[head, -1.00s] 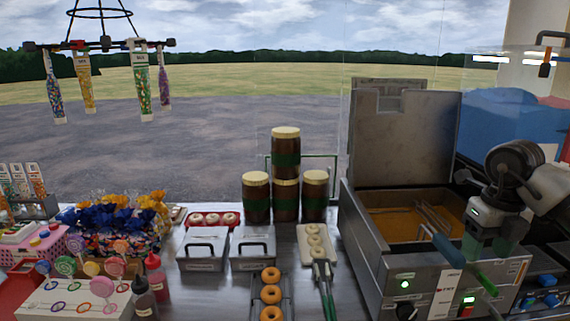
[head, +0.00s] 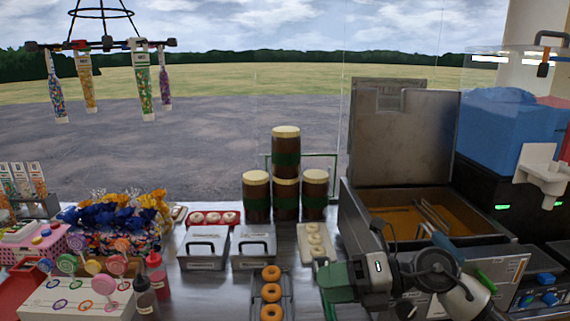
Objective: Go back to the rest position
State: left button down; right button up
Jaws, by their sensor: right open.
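My right gripper (head: 327,282) is open, low in the head view at the right of centre. Its arm comes in from the lower right and crosses in front of the fryer (head: 362,230). Nothing shows held between the fingers. The hand hides much of the fryer's front panel and most of the tongs. My left gripper is out of view.
A rack of browned doughnuts (head: 271,293) stands just left of the hand. Two lidded metal boxes (head: 254,252) and stacked brown jars (head: 285,180) stand behind. The fryer's lid (head: 405,140) is raised. Sweets and sauce bottles (head: 156,273) crowd the left.

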jog(key=s+d+f+m+t+h, duration=0.3)
jog(key=d+f+m+t+h, duration=0.35)
jog(key=m, duration=1.05)
jog(key=s+d+f+m+t+h, duration=0.35)
jog(key=f+m+t+h, duration=0.45)
jog(key=m, duration=0.9)
jog(key=s+d+f+m+g, duration=0.1)
jog(key=s+f+m+g, duration=0.1)
jog(key=s+f+g, duration=0.6)
jog(key=s+d+f+m+g, duration=0.1)
jog(key=s+f+g, duration=0.35)
jog(key=s, duration=0.75)
notch_tip(320, 180, down, 23)
jog(key=g, duration=0.1)
jog(key=s+d+f+g, duration=0.1)
jog(key=s+d+f, duration=0.2)
jog(key=s+f, duration=1.3)
jog(key=shift+f+g+h, duration=0.3)
jog(key=shift+f+h, duration=0.05)
jog(key=shift+f, duration=0.5)
jog(key=shift+s+d, duration=0.1)
